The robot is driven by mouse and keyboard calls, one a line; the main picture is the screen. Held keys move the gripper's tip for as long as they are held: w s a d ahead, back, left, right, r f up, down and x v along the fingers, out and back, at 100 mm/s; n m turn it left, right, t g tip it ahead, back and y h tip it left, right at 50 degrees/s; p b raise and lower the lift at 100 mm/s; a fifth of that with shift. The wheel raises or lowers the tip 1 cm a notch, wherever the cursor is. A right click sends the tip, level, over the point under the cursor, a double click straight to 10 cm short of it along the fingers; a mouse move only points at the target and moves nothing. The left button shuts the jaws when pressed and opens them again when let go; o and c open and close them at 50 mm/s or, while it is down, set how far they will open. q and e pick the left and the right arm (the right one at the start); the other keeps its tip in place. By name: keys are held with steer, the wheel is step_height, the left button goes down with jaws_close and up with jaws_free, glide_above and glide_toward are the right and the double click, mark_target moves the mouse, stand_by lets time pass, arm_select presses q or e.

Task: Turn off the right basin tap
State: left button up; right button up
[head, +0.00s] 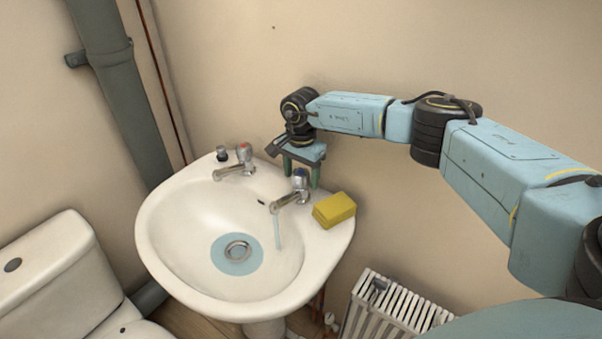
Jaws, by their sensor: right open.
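The right basin tap (291,196) is chrome with a blue-marked head. It stands on the right back rim of the white basin (150,235). A thin stream of water (278,232) falls from its spout into the bowl. My right gripper (301,180) points down over this tap. Its two green fingers are open, one on each side of the tap head. I cannot tell whether they touch it. The left basin tap (238,164) has a red-marked head, and no stream shows under it. My left gripper is not in view.
A yellow sponge (335,210) lies on the basin rim just right of the right tap. A plug (222,154) sits by the left tap. A toilet (50,265) stands at left, a radiator (395,310) at lower right. The wall is close behind the basin.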

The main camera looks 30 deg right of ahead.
steer(key=shift+c, duration=0.2)
steer(key=c, duration=1)
steer(key=shift+o, duration=0.2)
steer(key=shift+m, duration=0.3)
steer(key=m+p, duration=0.1)
steer(key=m, duration=0.3)
steer(key=shift+m, duration=0.3)
steer(key=m+p, duration=0.1)
steer(key=m, duration=0.4)
steer(key=shift+r+p, duration=0.1)
steer(key=shift+p, duration=0.2)
steer(key=m+p, duration=0.1)
steer(key=m, duration=0.4)
steer(key=shift+m+p, duration=0.4)
steer(key=m+p, duration=0.1)
steer(key=m, duration=0.3)
steer(key=shift+m+p, duration=0.3)
